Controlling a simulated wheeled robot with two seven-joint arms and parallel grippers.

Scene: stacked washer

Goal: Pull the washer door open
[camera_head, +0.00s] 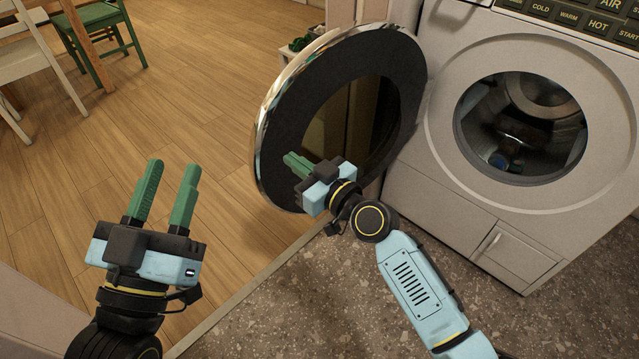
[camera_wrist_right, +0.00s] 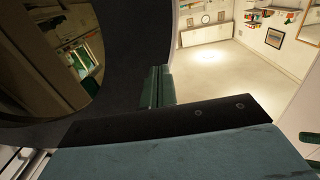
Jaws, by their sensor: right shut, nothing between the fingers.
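The washer (camera_head: 410,190) stands at the right in the head view, with its round drum opening (camera_head: 522,127) uncovered. Its round door (camera_head: 275,150), black with a chrome rim and a glass middle, is swung wide open to the left of the opening. My right gripper (camera_head: 298,163) is shut and empty, in front of the inner face of the door. The right wrist view shows its green fingers (camera_wrist_right: 157,87) close beside the dark door ring (camera_wrist_right: 135,40); whether they touch it I cannot tell. My left gripper (camera_head: 168,190) is open and empty over the wooden floor, away from the door.
A control panel with labelled buttons (camera_head: 597,27) runs along the washer's top. A small hatch (camera_head: 505,252) is low on its front. White and green chairs (camera_head: 35,60) stand at the far left. The wooden floor (camera_head: 200,100) between is clear.

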